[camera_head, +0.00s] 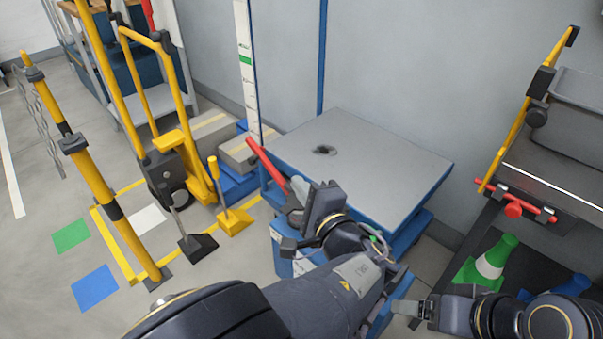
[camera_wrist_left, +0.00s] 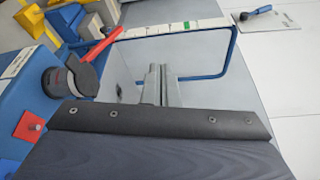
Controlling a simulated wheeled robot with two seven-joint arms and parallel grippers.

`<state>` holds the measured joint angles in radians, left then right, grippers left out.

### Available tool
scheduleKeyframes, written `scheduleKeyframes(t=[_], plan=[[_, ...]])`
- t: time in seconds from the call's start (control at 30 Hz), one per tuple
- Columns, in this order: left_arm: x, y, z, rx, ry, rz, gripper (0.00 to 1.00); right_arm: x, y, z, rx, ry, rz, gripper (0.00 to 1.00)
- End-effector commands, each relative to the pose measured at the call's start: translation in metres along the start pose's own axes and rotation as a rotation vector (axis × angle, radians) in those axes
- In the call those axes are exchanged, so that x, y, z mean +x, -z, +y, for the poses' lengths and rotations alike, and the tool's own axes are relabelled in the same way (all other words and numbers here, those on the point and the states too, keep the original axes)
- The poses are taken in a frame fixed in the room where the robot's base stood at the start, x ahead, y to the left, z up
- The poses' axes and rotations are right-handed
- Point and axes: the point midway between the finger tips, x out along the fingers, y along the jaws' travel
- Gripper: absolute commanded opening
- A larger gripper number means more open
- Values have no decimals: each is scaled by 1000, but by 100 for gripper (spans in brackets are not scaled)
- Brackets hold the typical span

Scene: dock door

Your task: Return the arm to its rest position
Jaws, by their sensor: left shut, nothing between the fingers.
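My left arm reaches up from the bottom of the head view. Its gripper (camera_head: 299,190) is over the front left edge of the grey-topped table (camera_head: 385,155).
A yellow trolley (camera_head: 180,125) and a yellow-black post (camera_head: 105,200) stand at the left. A green-white cone (camera_head: 488,262) and a dark bench (camera_head: 550,175) are at the right, near my right arm. A wall is behind the table. Floor at the far left is open.

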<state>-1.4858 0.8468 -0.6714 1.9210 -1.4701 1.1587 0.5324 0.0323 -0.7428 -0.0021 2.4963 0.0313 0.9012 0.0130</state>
Motion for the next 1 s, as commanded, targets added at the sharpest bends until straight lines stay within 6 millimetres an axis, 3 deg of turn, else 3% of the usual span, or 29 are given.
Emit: scheduleKeyframes(t=[0.1,0.3,0.53,0.67,0.77,0.83,1.0], plan=[[-21,-12,-9,-1,-1,4,0,-10,5,-4,0,0,0,85],[-40,-23,-12,-1,-1,1,0,-14,7,-7,0,0,0,85],[-44,-26,-11,-2,-3,-1,0,-15,7,-7,0,0,0,85],[-31,-40,1,-20,-90,-33,0,-15,7,-7,0,0,0,85],[-10,-73,28,-70,-281,-98,0,-15,7,-7,0,0,0,85],[3,-106,57,-136,-479,-158,0,-15,7,-7,0,0,0,85],[-4,-179,118,-387,-954,-267,0,-15,7,-7,0,0,0,85]])
